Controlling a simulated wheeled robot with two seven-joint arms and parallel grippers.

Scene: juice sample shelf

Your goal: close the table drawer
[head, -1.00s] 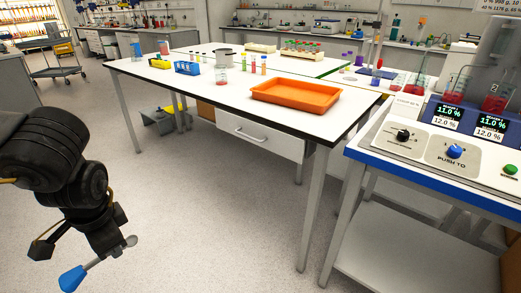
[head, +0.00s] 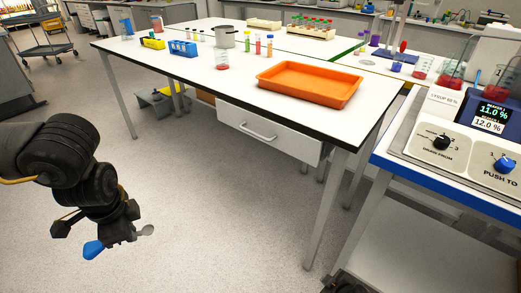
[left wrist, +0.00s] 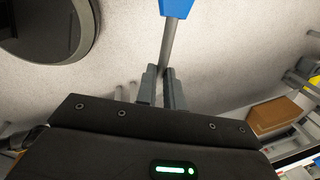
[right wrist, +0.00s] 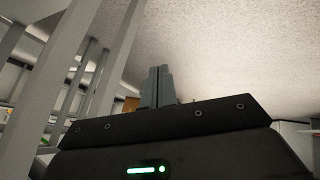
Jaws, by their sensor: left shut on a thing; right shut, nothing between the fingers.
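The table drawer (head: 285,143) has a white front with a grey bar handle (head: 259,131). It sits under the white-topped table (head: 200,75); how far out it stands is hard to tell. My left gripper (head: 122,238) is low over the floor, left of the table and well apart from the drawer. It is shut on a tool with a blue handle (head: 93,249) and a metal shaft with a rounded end; the tool also shows in the left wrist view (left wrist: 168,40). My right gripper (right wrist: 157,86) is shut and empty, near pale table legs in the right wrist view.
An orange tray (head: 262,82), a blue rack (head: 183,47) and a metal pot (head: 225,38) stand on the table. A blue-edged bench with a dial panel (head: 470,150) is close on the right. The floor (head: 215,220) before the drawer is clear.

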